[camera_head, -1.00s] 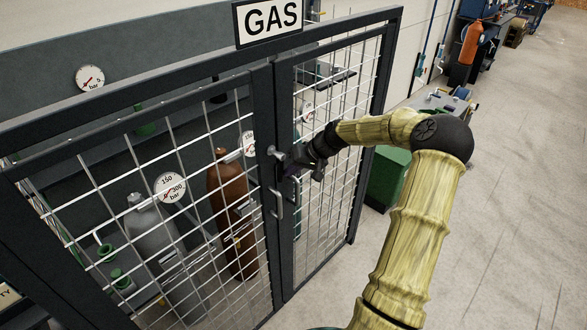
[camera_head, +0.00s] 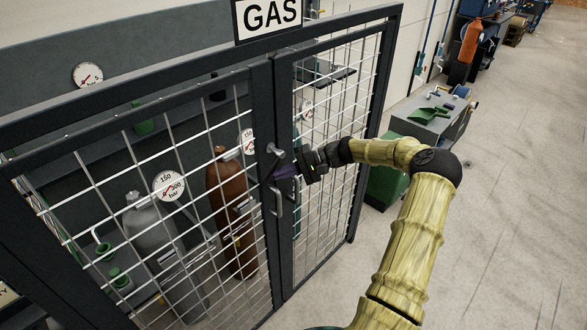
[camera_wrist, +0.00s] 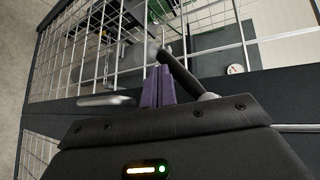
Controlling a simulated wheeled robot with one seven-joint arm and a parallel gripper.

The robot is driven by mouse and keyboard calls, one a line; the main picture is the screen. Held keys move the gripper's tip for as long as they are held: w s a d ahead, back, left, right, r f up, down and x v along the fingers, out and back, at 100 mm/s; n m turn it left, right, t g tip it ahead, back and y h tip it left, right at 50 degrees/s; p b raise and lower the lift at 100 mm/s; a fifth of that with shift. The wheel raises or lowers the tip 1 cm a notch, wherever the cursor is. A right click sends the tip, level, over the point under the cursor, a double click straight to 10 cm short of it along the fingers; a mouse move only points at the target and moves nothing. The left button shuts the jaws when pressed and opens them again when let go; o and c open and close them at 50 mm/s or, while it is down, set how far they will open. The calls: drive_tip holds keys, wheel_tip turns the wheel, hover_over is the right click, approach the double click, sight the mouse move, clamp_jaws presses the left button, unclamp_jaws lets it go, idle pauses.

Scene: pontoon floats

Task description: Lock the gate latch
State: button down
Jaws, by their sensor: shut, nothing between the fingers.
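The gas cage gate (camera_head: 277,240) has a dark frame and wire mesh, and it stands upright in its frame. The gate latch (camera_head: 274,150) is a small metal lever near mid-height on the post; in the wrist view a dark lever with a rounded end (camera_wrist: 181,74) crosses close to my fingers. A grey pull handle (camera_head: 278,203) is below the latch, and it also shows in the wrist view (camera_wrist: 105,100). My gripper (camera_head: 283,172) has purple fingers, shut and empty, just below the latch lever. I cannot tell whether they touch it.
A GAS sign (camera_head: 270,18) tops the cage. Behind the mesh stand a brown cylinder (camera_head: 228,195), a grey cylinder (camera_head: 150,230) and gauges. A green bin (camera_head: 386,185) and a grey bench (camera_head: 440,122) are to the right. The floor at right is clear.

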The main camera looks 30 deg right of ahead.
drive_tip(key=m+y, duration=0.1)
drive_tip(key=a+r+m+y+b, duration=0.1)
drive_tip(key=y, duration=0.1)
drive_tip(key=shift+a, duration=0.15)
drive_tip(key=s+d+f+b, duration=0.1)
drive_tip(key=s+d+b, duration=0.1)
drive_tip(key=d, duration=0.3)
drive_tip(key=s+d+f+b, duration=0.1)
drive_tip(key=s+d+b, duration=0.1)
drive_tip(key=d+b, duration=0.2)
drive_tip(key=shift+s+d+f+b, duration=0.15)
drive_tip(key=shift+d+f+b, duration=0.2)
drive_tip(key=shift+d, duration=0.75)
